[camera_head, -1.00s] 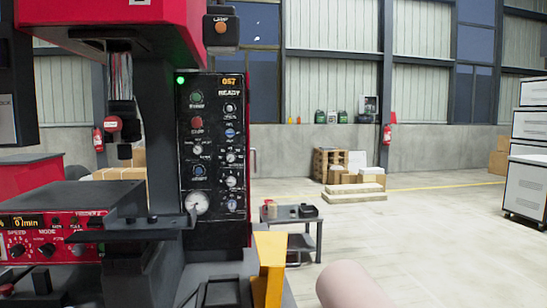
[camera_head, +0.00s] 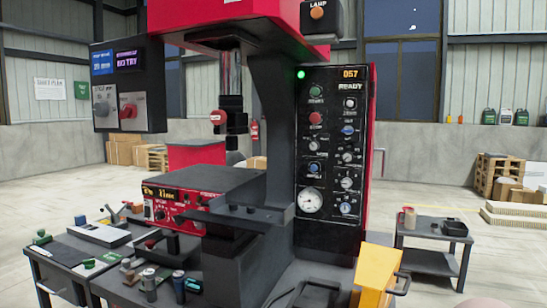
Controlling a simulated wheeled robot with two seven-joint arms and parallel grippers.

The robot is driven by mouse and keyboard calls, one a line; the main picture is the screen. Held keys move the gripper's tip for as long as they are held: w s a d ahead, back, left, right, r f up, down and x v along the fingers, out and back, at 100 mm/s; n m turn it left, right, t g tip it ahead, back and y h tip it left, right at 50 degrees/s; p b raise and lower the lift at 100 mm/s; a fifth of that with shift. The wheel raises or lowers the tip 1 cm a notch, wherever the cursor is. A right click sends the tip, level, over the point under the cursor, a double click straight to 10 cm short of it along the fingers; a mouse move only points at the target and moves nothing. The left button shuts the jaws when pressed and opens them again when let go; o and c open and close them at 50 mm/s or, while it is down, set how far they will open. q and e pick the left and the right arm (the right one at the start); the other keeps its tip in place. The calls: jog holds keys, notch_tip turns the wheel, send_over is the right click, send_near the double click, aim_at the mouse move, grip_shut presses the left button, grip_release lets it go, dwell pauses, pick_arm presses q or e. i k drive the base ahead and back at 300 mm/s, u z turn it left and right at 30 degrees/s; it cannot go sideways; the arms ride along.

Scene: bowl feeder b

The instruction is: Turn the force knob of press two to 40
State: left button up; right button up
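A red and black press (camera_head: 280,120) stands in the middle of the view. Its black control panel (camera_head: 332,160) carries a green lamp, a 057 display, the word READY, coloured buttons, several small knobs and a round white gauge (camera_head: 310,200). The knobs (camera_head: 347,158) on the panel's right column are too small for me to read their labels, so I cannot tell which is the force knob. No gripper of mine shows. A pale rounded shape at the lower right edge may be part of my arm.
A control box (camera_head: 128,88) with two screens hangs at the left. A red feeder unit (camera_head: 178,205) sits below the press head. A table (camera_head: 60,270) with small parts stands at lower left. A yellow block (camera_head: 376,272) is in front; a grey cart (camera_head: 432,258) stands at the right.

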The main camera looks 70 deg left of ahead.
aim_at(347, 156)
jog(key=u, duration=2.15)
